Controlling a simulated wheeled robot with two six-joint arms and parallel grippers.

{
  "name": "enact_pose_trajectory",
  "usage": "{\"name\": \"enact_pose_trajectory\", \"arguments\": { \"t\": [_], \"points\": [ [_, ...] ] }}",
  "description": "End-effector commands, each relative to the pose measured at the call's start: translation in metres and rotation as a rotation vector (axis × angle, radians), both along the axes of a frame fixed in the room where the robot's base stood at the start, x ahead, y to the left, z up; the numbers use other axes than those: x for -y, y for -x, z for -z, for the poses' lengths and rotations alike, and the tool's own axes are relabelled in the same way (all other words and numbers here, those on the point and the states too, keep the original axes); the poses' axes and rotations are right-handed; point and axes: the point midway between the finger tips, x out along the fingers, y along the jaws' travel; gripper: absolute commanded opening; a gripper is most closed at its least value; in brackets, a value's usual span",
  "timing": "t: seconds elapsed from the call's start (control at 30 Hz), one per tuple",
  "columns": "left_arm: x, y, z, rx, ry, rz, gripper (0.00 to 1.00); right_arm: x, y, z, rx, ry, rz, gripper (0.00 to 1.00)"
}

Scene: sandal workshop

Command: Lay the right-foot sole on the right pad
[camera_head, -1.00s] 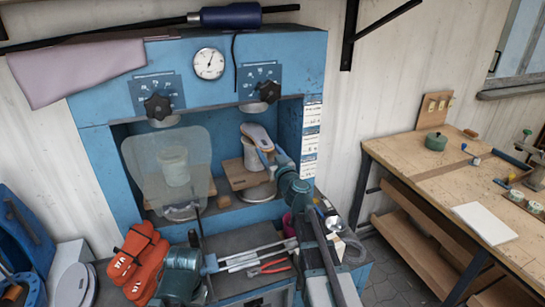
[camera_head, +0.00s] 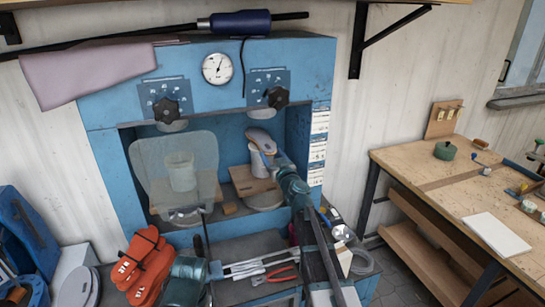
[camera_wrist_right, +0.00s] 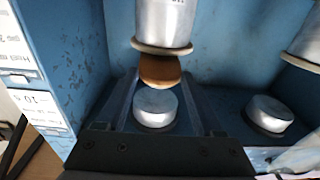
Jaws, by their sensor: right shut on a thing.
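My right gripper (camera_head: 268,155) reaches into the right bay of the blue press (camera_head: 105,160). In the right wrist view the sole is a brown piece (camera_wrist_right: 160,71) between the fingertips. I see no contact between sole and pad; the exact gap is unclear.
A clear guard (camera_head: 150,165) covers the left bay. Orange pieces (camera_head: 140,265) and red pliers (camera_head: 275,274) lie in front of the press. A wooden workbench (camera_head: 420,165) stands at right.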

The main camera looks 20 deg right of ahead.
Motion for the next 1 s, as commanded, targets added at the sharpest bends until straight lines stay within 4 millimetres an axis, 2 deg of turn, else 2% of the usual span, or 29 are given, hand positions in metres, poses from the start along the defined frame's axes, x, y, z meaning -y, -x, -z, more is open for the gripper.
{"name": "enact_pose_trajectory", "arguments": {
  "t": [0.53,0.57,0.7,0.73,1.0],
  "points": [
    [-0.0001,0.0,0.0058,0.0,0.0,0.0,0.5,0.0,0.0001,0.0058,0.0,0.0,0.0,0.19],
    [0.0,0.0,0.0053,0.0,0.0,0.0,0.5,0.0,0.0001,0.0053,0.0,0.0,0.0,0.72],
    [0.0,0.0,0.005,0.0,0.0,0.0,0.5,0.0001,0.0,0.005,0.0,0.0,0.0,0.97],
    [0.0,0.0,0.005,0.0,0.0,0.0,0.5,0.0001,0.0,0.005,0.0,0.0,0.0,1.0],
    [0.0,0.0,0.005,0.0,0.0,0.0,0.5,0.0001,0.0,0.005,0.0,0.0,0.0,1.0]
  ]
}}
